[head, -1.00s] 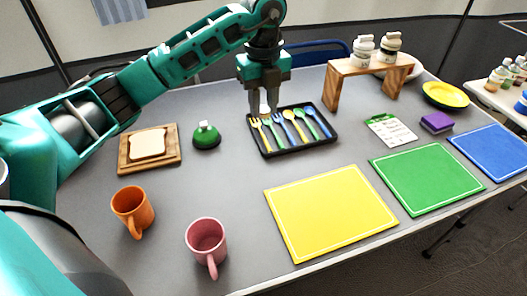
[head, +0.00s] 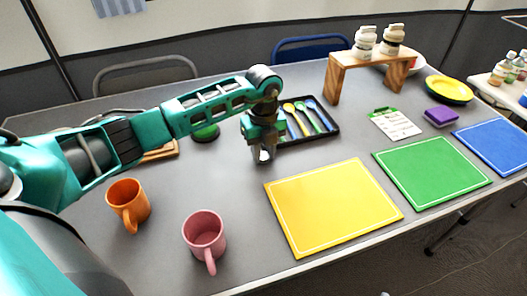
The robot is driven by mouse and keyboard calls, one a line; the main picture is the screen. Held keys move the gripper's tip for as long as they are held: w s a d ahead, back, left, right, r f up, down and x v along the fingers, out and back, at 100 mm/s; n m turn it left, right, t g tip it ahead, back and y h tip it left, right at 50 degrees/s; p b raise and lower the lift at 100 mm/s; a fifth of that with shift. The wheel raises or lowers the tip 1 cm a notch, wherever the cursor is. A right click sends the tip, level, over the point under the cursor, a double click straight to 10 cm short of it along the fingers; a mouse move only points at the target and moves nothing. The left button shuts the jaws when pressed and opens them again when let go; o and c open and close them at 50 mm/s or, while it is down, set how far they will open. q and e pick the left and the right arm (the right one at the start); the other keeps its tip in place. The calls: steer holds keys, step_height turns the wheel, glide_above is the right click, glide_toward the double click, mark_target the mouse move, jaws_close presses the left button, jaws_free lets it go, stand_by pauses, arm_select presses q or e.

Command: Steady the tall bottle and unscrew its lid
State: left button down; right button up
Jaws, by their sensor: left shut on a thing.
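My left gripper (head: 262,155) is low over the grey table, in front of the cutlery tray and left of the yellow mat. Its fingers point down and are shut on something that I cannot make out. Several small bottles (head: 511,66) stand on a side table at the far right; I cannot tell whether one is the tall bottle. Two white-capped containers (head: 364,42) (head: 392,40) stand on the wooden riser (head: 334,84), well away from my gripper. My right gripper is not in view.
The black cutlery tray (head: 335,130) is partly behind my gripper. An orange mug (head: 128,200) and a pink mug (head: 204,233) stand at the front left. Yellow (head: 333,208), green (head: 432,172) and blue (head: 495,150) mats lie along the front. My arm covers part of the bread board (head: 165,152).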

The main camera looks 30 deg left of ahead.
mark_target(264, 156)
arm_select(q)
steer(key=shift+f, duration=0.15)
steer(key=c, duration=0.8)
jaws_free()
step_height(264, 156, up, 12)
steer(key=shift+r+p, duration=0.2)
steer(key=shift+p, duration=0.75)
